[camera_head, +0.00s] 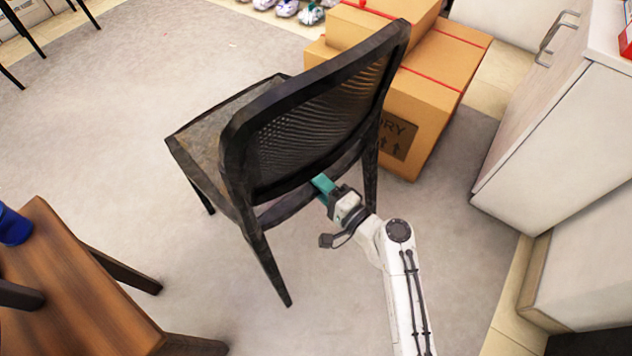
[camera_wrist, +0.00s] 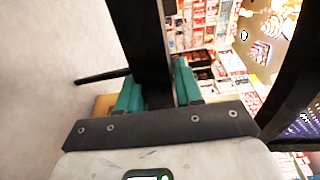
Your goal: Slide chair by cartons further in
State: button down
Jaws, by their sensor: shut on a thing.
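A black chair (camera_head: 300,117) with a mesh back stands upright on the grey carpet, its back facing me. Cardboard cartons (camera_head: 452,75) with red bands stand just beyond it to the right. My gripper (camera_head: 323,186) is at the lower part of the chair's back and shut on its lower rail. In the wrist view, the teal fingers of my gripper (camera_wrist: 158,88) sit on either side of a dark bar of the chair (camera_wrist: 143,45). The fingertips are partly hidden behind the chair's frame in the head view.
A white cabinet (camera_head: 545,130) stands to the right. Several shoes (camera_head: 290,8) lie behind the cartons. Carpet (camera_head: 110,110) is clear left of the chair.

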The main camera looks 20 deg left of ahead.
jog(key=shift+f+b, duration=0.9)
jog(key=shift+a, duration=0.1)
jog(key=c, duration=1)
grip_release()
jog(key=shift+o, duration=1.2)
jog(key=shift+f, duration=0.15)
jog(key=p+v, duration=0.2)
jog(key=v, duration=1)
